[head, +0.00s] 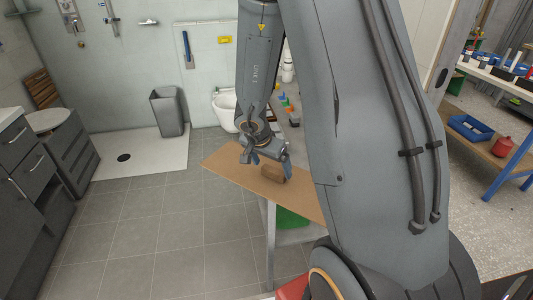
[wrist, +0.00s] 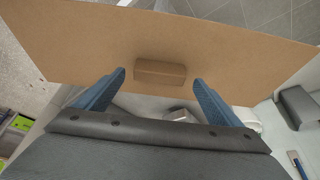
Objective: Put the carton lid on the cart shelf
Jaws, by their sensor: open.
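The carton lid (head: 233,169) is a wide flat brown cardboard panel with a small brown block on it as a handle. It lies across the top of the cart (head: 270,245) and overhangs it on the left. The lid fills the upper part of the wrist view (wrist: 80,40), its block (wrist: 160,72) near the middle. My gripper (head: 268,163) is open above the lid. In the wrist view its blue fingers (wrist: 160,78) stand on either side of the block, with gaps on both sides. The cart shelf (head: 295,237) shows low down, partly hidden by my arm.
A green bin (head: 290,217) sits under the cart top. Small coloured objects (head: 287,105) lie on the surface behind the lid. A grey waste bin (head: 168,111) and a toilet (head: 225,108) stand further back. The tiled floor (head: 150,235) to the left is clear.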

